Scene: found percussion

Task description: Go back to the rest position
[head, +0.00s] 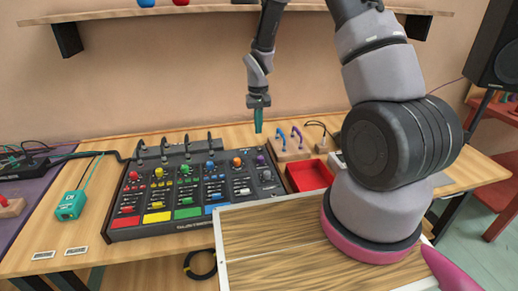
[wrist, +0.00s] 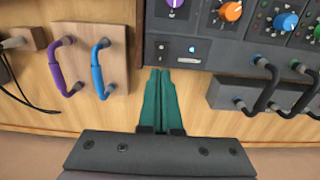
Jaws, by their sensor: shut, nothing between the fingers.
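My gripper (head: 258,122) hangs in the air above the back of the bench, with its green fingers pointing down. In the wrist view the two green fingers (wrist: 165,100) lie side by side, shut, with nothing between them. The mixer-like panel (head: 190,190) with coloured knobs and pads lies below and to the left of my gripper in the head view. A wooden block with a purple handle and a blue handle (head: 289,148) stands to the right; it also shows in the wrist view (wrist: 112,70).
A red tray (head: 309,177) sits right of the panel. A black bar with several handles (head: 178,150) runs along the panel's back. A teal box (head: 71,205) lies at left. A shelf (head: 200,11) crosses the wall above, and a speaker (head: 495,50) stands at right.

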